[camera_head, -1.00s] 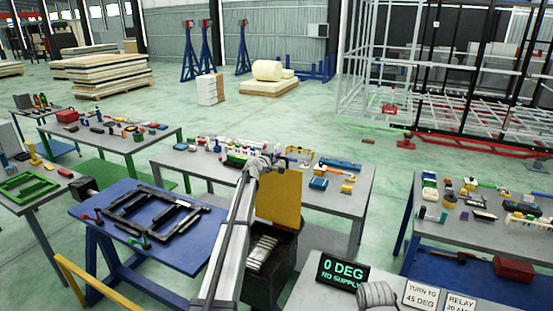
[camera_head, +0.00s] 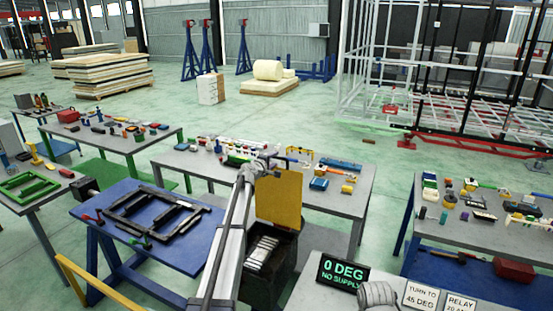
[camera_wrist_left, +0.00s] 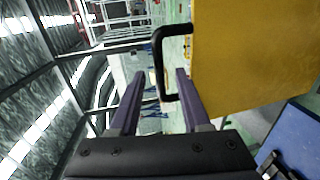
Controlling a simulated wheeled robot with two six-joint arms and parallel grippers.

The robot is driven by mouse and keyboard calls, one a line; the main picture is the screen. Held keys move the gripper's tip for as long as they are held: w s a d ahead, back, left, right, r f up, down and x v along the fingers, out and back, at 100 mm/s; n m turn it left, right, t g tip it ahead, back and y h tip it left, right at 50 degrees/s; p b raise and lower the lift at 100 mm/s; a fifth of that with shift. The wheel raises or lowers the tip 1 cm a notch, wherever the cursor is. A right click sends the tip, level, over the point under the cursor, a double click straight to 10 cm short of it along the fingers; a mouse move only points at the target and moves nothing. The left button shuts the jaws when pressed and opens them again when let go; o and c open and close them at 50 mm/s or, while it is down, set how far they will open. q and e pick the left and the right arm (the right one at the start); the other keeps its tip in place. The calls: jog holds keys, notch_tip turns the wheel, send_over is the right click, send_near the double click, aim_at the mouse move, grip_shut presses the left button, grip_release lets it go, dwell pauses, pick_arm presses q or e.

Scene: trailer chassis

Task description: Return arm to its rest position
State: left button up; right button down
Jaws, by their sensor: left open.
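My left arm rises from the bottom in the head view, and its left gripper (camera_head: 268,162) is at the top left edge of an upright yellow panel (camera_head: 283,197). The panel stands as the raised lid of a dark box (camera_head: 268,280) with pale blocks inside. In the left wrist view, the left gripper (camera_wrist_left: 158,75) has its two fingers apart. The black handle (camera_wrist_left: 158,62) of the yellow panel (camera_wrist_left: 255,55) reaches into the space between the fingertips; whether it touches them I cannot tell. My right gripper is not in view.
A blue table (camera_head: 190,263) with a black frame (camera_head: 155,212) stands left of the arm. A grey workbench (camera_head: 340,205) with small parts stands behind the lid. A display (camera_head: 342,272) reads "0 DEG NO SUPPLY". Another cluttered bench (camera_head: 440,237) stands at right.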

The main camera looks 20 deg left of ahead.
pick_arm(q)
jog(key=v, duration=0.3)
jog(key=shift+s, duration=0.35)
